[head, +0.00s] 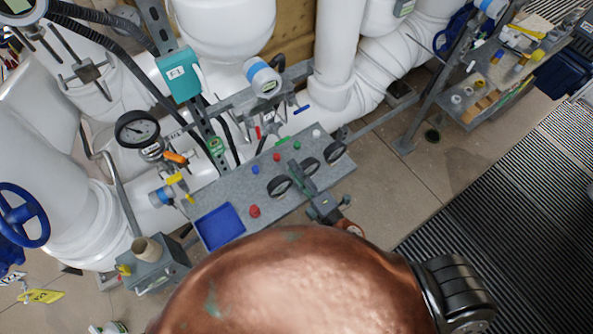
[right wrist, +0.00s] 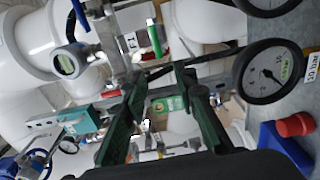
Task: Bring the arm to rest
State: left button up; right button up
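My right gripper (head: 319,203) is in the head view, over the near edge of a grey bench panel (head: 232,190). In the right wrist view its two dark green fingers (right wrist: 160,82) stand well apart, with nothing held between them. Behind the gap are pipework and a green tag (right wrist: 168,104), at some distance. A large copper-coloured part of my own body fills the bottom of the head view and hides part of the right arm. My left gripper is not in view.
The panel carries several black-rimmed gauges (head: 279,187), a red knob (head: 254,211) and a blue tray (head: 220,226). A blue handwheel (head: 22,215) is at left.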

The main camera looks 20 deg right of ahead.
jog(key=shift+s+d, duration=0.1)
jog(key=shift+s, duration=0.2)
dwell(0.4)
